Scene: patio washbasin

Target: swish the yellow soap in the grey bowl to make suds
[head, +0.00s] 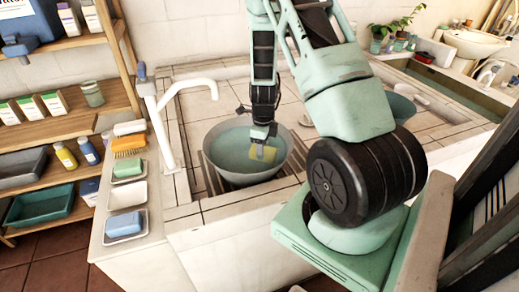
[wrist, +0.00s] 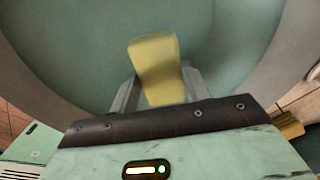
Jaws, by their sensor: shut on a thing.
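The grey bowl (head: 217,178) sits on a slatted rack in the counter, under the white tap, and holds greenish water (head: 232,146). My gripper (head: 262,148) reaches down into the bowl, right of its middle. It is shut on the yellow soap (head: 266,153), which is at or near the water; I cannot tell how deep. In the wrist view the soap (wrist: 156,68) stands out between the two fingers, with the bowl's wall (wrist: 40,62) curving around it. No suds show clearly on the water.
The white tap (head: 170,100) stands at the bowl's left. A green soap (head: 127,167), a blue soap (head: 124,223) and an orange brush (head: 129,145) lie on the left ledge. A wooden shelf (head: 75,113) stands further left. A second greenish bowl (head: 399,107) is behind my arm.

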